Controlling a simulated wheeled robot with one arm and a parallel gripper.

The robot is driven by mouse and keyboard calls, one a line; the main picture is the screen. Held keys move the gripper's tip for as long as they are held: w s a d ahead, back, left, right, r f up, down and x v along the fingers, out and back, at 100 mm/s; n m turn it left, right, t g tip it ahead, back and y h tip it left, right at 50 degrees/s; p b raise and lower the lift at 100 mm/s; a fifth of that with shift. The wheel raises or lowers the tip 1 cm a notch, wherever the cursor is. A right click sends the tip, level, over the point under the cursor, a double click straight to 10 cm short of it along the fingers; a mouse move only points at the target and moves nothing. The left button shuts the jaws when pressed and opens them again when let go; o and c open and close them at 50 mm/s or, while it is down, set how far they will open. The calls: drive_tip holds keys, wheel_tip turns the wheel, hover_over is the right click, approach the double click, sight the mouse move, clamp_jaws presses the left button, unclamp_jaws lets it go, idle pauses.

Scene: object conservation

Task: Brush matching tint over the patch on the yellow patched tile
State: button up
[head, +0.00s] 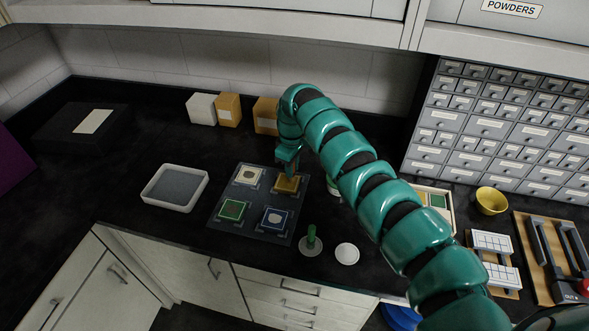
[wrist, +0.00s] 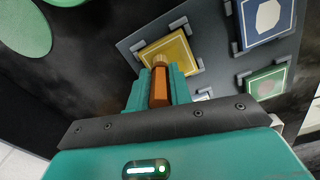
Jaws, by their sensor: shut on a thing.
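The yellow patched tile (head: 290,186) lies at the back right of a dark tile board (head: 222,219), partly hidden under my gripper (head: 288,167). In the wrist view the yellow tile (wrist: 181,45) sits between grey corner holders, just beyond the fingertips (wrist: 160,82). My gripper is shut on a brush with an orange-brown handle (wrist: 160,95). The brush's tip is at the tile's near edge; I cannot tell whether it touches. The patch is not clearly visible. A shallow palette box (head: 447,213) with yellow and green squares is partly behind my arm.
A cream tile (head: 248,175), a green tile (head: 232,210) and a blue tile (head: 274,218) share the board. A grey tray (head: 175,188) stands left. A green-handled tool (head: 311,238) and white disc (head: 347,254) are near the front edge. A yellow bowl (head: 491,201) stands right.

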drive_tip(key=shift+w+a+f+b, duration=0.15)
drive_tip(key=shift+w+a+b, duration=0.05)
drive_tip(key=shift+a+b, duration=0.9)
drive_tip(key=shift+w+a+b, duration=0.25)
drive_tip(key=shift+a+b, duration=0.2)
drive_tip(key=shift+b, duration=0.3)
drive_tip(key=shift+r, duration=0.25)
wheel_tip(320, 180, up, 8)
drive_tip(key=shift+p, duration=0.35)
